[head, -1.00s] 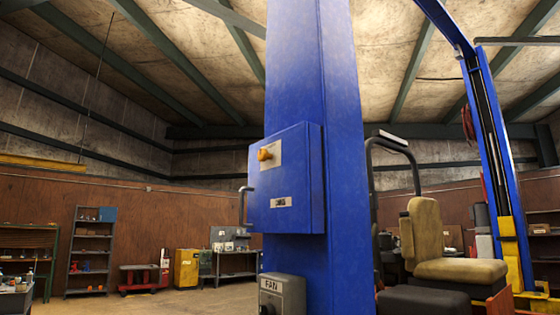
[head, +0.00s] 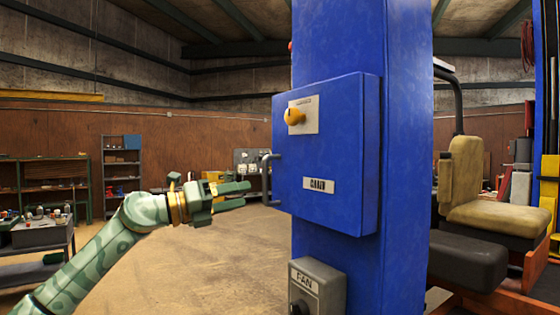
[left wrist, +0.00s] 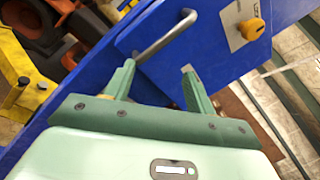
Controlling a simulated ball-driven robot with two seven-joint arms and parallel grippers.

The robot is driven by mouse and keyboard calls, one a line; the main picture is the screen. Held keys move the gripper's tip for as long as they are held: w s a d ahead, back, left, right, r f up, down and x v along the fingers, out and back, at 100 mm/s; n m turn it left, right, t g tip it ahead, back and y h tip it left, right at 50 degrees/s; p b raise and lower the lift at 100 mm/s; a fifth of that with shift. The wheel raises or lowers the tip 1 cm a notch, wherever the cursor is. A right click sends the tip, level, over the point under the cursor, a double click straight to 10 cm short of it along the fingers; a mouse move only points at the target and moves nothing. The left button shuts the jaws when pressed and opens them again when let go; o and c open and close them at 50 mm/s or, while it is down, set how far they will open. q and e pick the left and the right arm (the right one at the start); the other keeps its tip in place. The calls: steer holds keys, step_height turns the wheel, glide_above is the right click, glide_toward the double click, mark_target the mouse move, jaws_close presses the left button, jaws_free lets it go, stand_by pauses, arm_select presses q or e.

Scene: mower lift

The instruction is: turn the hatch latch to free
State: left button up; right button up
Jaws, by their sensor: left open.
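The hatch is a blue box door (head: 325,150) on the blue lift column. Its latch is a yellow-orange knob (head: 294,116) on a pale plate near the door's top left; it also shows in the left wrist view (left wrist: 251,29). A grey bar handle (head: 266,178) stands on the door's left edge and shows in the left wrist view (left wrist: 166,36). My left gripper (head: 248,194) is open and empty, just left of the handle and below the knob, apart from the knob. In the left wrist view its fingers (left wrist: 158,82) point toward the door. My right gripper is not in view.
A grey box marked FAN (head: 317,287) sits on the column below the hatch. A mower seat (head: 485,190) stands to the right. Shelves (head: 121,170) and a workbench (head: 42,236) are at the left. The floor between is clear.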

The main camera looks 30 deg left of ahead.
arm_select(q)
steer(key=s+d+r+m+y+p, duration=0.25)
steer(key=s+r, duration=0.35)
steer(key=r, duration=0.3)
steer(key=s+d+r+m+y+p, duration=0.1)
steer(key=s+d+r+m, duration=0.1)
steer(key=s+r+m, duration=0.4)
steer(key=n+p, duration=0.2)
steer(key=p, duration=0.5)
glide_toward(289, 115)
steer(key=p+x, duration=0.4)
steer(key=x, duration=0.4)
steer(key=shift+w, duration=0.15)
steer(key=shift+d, duration=0.1)
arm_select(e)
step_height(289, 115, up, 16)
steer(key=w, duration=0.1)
arm_select(q)
steer(key=c, duration=1)
